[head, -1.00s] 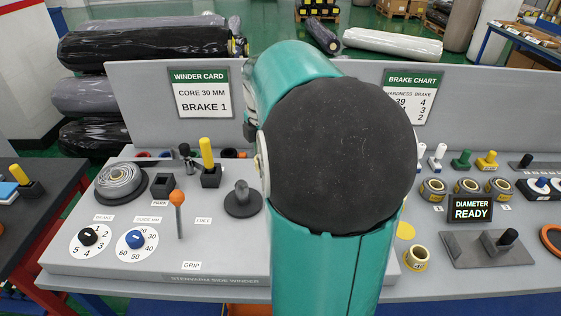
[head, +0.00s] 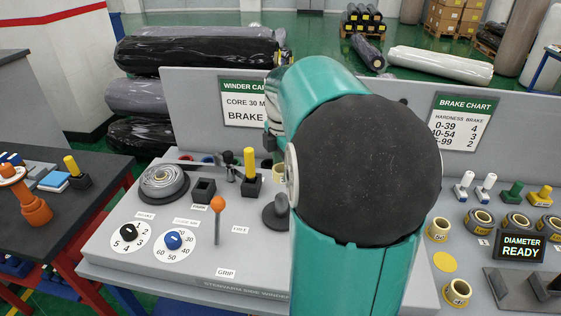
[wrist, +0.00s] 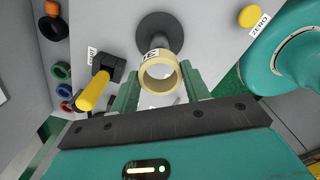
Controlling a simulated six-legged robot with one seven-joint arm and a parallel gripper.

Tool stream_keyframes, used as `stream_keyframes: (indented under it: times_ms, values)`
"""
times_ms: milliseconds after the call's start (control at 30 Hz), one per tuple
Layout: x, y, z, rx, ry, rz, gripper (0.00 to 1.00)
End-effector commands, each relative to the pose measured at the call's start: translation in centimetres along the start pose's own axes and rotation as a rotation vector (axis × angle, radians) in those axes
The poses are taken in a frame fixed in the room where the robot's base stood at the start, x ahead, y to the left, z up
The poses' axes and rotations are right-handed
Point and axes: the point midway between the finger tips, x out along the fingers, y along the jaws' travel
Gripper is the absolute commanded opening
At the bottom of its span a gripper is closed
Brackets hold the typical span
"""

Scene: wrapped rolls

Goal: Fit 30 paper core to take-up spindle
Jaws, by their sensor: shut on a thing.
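In the wrist view a cream paper core (wrist: 158,74) sits between the green fingers of my gripper (wrist: 160,88), which is shut on it. Its label is upside down and only partly readable. The dark take-up spindle (wrist: 170,38) on its round base lies just beyond the core, roughly in line with it; I cannot tell whether the core touches it. In the head view the spindle (head: 275,214) is partly covered by my arm. A sliver of the core (head: 278,173) shows above it, left of my arm. My gripper is hidden there.
The yellow-handled lever (head: 251,173) stands close left of the spindle; it also shows in the wrist view (wrist: 93,92). An orange-knobbed grip lever (head: 217,208) is in front. Other cores (head: 457,292) and the diameter display (head: 521,246) are at right. A dark side table (head: 75,215) is at left.

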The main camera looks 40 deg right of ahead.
Motion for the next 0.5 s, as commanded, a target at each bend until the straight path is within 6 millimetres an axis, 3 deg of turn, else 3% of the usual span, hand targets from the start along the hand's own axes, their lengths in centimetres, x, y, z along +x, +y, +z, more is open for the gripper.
stream_keyframes:
  times_ms: [500]
  values:
    - [4.4, 0.2, -0.3, -0.004, 0.0, -0.001, 0.24]
